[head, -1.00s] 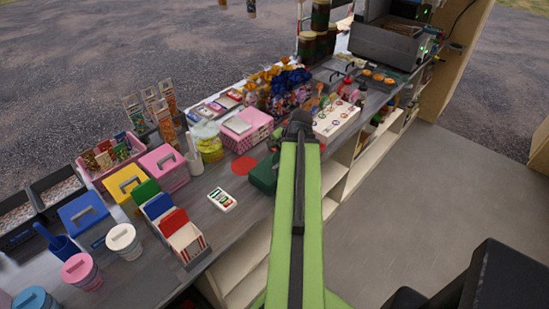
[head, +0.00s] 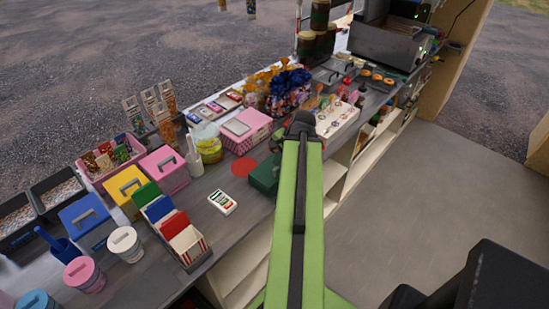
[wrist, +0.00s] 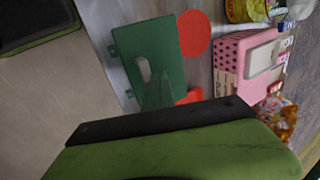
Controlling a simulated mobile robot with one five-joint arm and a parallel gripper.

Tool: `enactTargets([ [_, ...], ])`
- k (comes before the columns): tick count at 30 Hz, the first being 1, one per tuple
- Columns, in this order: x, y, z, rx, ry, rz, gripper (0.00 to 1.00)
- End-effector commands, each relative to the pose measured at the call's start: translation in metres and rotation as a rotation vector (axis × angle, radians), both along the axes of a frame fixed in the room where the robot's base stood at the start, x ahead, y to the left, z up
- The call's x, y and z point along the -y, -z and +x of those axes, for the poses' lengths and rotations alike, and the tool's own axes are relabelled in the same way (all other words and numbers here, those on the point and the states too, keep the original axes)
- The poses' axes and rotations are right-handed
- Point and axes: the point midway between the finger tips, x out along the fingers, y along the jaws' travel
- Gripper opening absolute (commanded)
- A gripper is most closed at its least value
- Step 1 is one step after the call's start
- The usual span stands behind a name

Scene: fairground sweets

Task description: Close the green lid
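A dark green box-like thing (head: 265,174) sits on the counter near its front edge, just left of my arm, which partly hides it. In the wrist view a flat green panel (wrist: 168,57) with a pale oval slot and small tabs on its left edge shows beyond my gripper; it looks like the green lid. I cannot tell how far open it is. The dark end of my gripper (head: 303,124) is above and right of the green box in the head view. In the wrist view a dark bar and green part of mine fill the bottom. The finger opening is hidden.
A red disc (head: 245,167) and a white card-like device (head: 222,202) lie left of the green box. A pink box (head: 245,133) and a yellow jar (head: 208,148) stand behind. A white tray of sweets (head: 337,120) is to the right. The floor in front is clear.

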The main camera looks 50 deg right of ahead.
Motion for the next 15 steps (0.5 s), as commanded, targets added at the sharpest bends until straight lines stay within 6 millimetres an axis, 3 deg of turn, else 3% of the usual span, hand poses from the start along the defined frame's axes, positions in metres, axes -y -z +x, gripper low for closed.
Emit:
enactTargets([
  [1,0.001,-0.021,-0.007,-0.016,0.004,0.000,0.17],
  [2,0.001,-0.026,-0.007,-0.016,0.004,0.000,0.30],
  [3,0.001,-0.034,-0.006,-0.015,0.004,0.000,0.36],
  [12,0.002,-0.090,-0.002,-0.011,0.000,-0.002,0.36],
  [15,0.002,-0.096,-0.002,-0.010,0.000,-0.002,0.36],
])
